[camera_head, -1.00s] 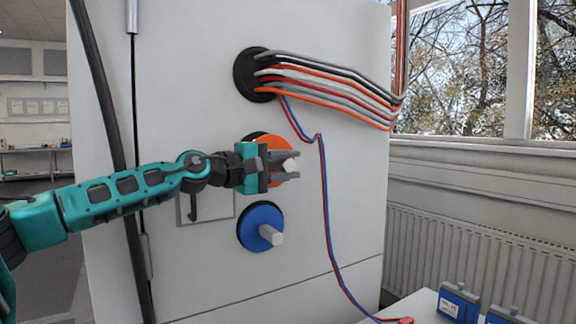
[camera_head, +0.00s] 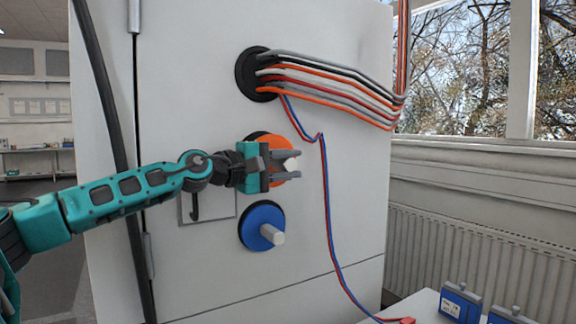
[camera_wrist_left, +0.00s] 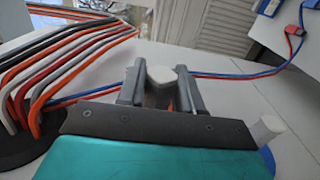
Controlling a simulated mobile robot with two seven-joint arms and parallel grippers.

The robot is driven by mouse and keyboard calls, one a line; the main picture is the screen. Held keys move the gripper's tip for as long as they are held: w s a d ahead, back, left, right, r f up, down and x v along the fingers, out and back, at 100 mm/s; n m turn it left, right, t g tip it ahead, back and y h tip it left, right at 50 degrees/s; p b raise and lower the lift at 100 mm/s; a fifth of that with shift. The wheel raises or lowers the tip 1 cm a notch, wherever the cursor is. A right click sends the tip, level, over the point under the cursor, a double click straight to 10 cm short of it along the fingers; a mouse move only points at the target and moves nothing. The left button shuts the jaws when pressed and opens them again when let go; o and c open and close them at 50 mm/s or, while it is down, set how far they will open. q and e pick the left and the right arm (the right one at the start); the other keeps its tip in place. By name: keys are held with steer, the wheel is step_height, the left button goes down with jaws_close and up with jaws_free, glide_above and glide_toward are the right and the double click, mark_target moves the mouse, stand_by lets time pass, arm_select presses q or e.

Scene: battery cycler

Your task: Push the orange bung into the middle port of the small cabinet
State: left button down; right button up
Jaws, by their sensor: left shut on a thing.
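The orange bung (camera_head: 283,148) is at the middle port of the white cabinet (camera_head: 200,90). A dark ring, the port rim (camera_head: 256,136), shows at its upper left. How deep the bung sits is hidden by the gripper. My left gripper (camera_head: 290,164) is shut on the bung's pale handle. In the left wrist view, the handle (camera_wrist_left: 160,76) stands between the two grey fingers, with only a sliver of orange behind it. My right gripper is in neither view.
A blue bung (camera_head: 261,223) with a pale handle sits in the port below. Above, several cables (camera_head: 330,85) leave the top port (camera_head: 255,75). A red and blue cable pair (camera_head: 327,215) hangs just right of my gripper. Blue boxes (camera_head: 459,302) stand at lower right.

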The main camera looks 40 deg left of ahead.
mark_target(271, 162)
arm_select(q)
steer(key=shift+w+a+r+p, duration=0.1)
steer(key=shift+a+p, duration=0.05)
steer(key=shift+a, duration=0.3)
steer(key=shift+w+a+r+p, duration=0.1)
steer(key=shift+a+p, duration=0.05)
steer(key=shift+a, duration=0.3)
stand_by(0.3)
steer(key=shift+f, duration=0.15)
stand_by(1.0)
steer(key=shift+w+a+p, duration=0.25)
steer(key=shift+a, duration=0.5)
steer(key=shift+w+a+p, duration=0.2)
steer(key=shift+a+p, duration=0.05)
steer(key=shift+a, duration=0.45)
stand_by(0.9)
steer(key=c, duration=0.7)
jaws_free()
steer(key=shift+c, duration=0.2)
steer(key=shift+o, duration=0.7)
steer(key=shift+f, duration=0.15)
steer(key=o, duration=0.6)
